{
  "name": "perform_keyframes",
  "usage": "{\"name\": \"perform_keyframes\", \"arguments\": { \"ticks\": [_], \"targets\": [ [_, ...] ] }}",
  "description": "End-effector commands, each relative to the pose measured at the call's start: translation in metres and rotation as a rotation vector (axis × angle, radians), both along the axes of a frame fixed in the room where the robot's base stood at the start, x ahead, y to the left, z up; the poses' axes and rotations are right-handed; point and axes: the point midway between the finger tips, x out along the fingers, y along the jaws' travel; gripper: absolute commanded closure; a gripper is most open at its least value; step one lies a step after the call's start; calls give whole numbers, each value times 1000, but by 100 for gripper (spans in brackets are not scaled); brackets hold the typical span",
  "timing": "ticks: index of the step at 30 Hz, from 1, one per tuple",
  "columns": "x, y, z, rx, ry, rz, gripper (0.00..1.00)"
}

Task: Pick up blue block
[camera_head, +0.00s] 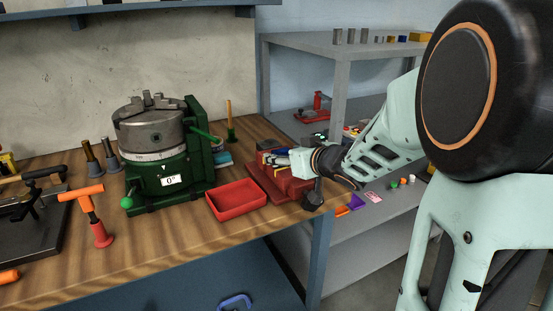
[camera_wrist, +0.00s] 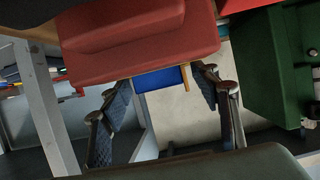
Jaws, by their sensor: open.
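The blue block (camera_wrist: 160,79) shows in the wrist view as a blue face below the edge of a red vise (camera_wrist: 137,45). In the head view the red vise (camera_head: 272,187) stands near the right end of the bench, and a small patch of blue (camera_head: 282,151) shows at its top, partly hidden by my gripper (camera_head: 277,158). In the wrist view my gripper (camera_wrist: 158,86) is open, with one finger on each side of the blue block and a gap to each. I cannot tell how deep the fingers reach around it.
A red tray (camera_head: 236,199) lies left of the vise. A green rotary table with a grey chuck (camera_head: 151,125) stands farther left. An orange-handled tool (camera_head: 88,205) stands near the front left. A grey shelf (camera_head: 345,46) with small parts is behind my arm.

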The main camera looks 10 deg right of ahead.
Motion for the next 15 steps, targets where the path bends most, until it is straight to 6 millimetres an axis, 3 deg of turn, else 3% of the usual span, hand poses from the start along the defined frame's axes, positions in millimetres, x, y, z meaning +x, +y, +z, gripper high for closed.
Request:
{"name": "perform_keyframes", "arguments": {
  "ticks": [8,15],
  "targets": [
    [5,2,-1,0,0,0,44],
    [5,2,-2,0,0,0,68]
  ]
}}
